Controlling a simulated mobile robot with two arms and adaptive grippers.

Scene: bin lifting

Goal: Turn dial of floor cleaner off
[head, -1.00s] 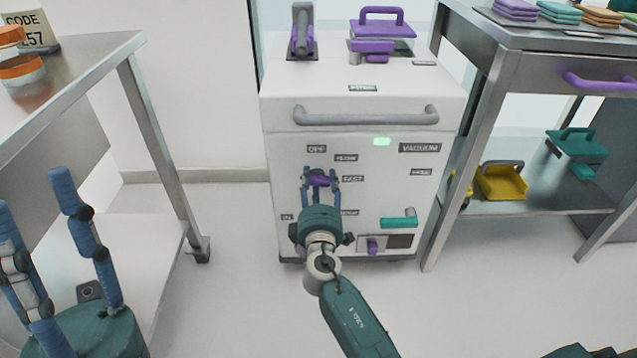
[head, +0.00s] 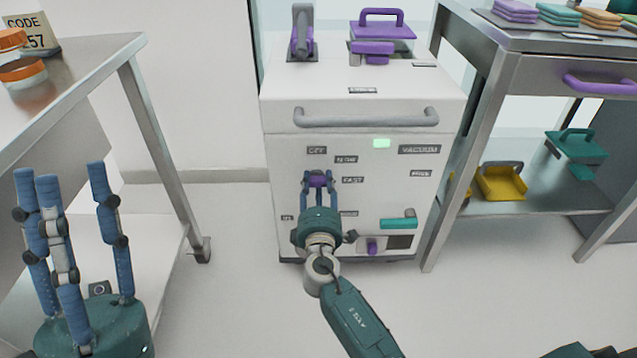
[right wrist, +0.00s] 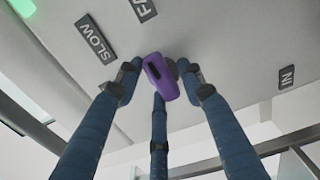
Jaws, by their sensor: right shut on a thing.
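The white floor cleaner (head: 285,80) stands in the middle of the head view. Its purple dial (head: 317,181) is on the front panel, among labels OFF (head: 317,150), SLOW (head: 346,159) and FAST (head: 352,180). My right gripper (head: 318,180) is shut on the dial. In the right wrist view the purple dial (right wrist: 160,78) sits between the fingertips, with a black mark at its upper-left end. The SLOW label (right wrist: 95,38) is up and left of it. Which label the dial points at is unclear. My left gripper (head: 72,185) is open and empty at the lower left.
A grey handle (head: 366,117), a lit green lamp (head: 382,143) and a teal lever (head: 398,224) are on the cleaner's front. A steel table (head: 90,50) stands left and a steel shelf unit (head: 500,75) right. The floor between is clear.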

